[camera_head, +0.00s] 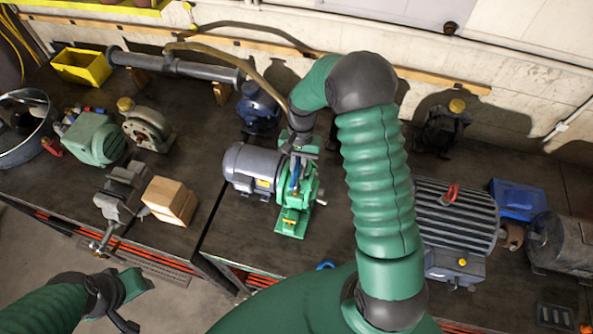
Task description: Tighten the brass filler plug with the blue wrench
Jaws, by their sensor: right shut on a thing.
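My right arm reaches over the bench. Its gripper (301,150) points down over a bright green pump (308,188) joined to a grey motor (252,168). It is shut on the blue wrench (295,178), which shows as a thin blue strip below the fingers, against the top of the pump. The brass filler plug cannot be made out; gripper and wrench cover that part of the pump. I cannot tell whether the wrench sits on the plug. My left gripper (128,292) is low at the left, in front of the bench, away from the pump; its fingers are unclear.
A vise (122,190) and wooden block (170,200) stand left of the pump. A large finned motor (455,213) and blue box (517,200) are at right. A dark blue motor (258,108) and a hose (235,58) lie behind.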

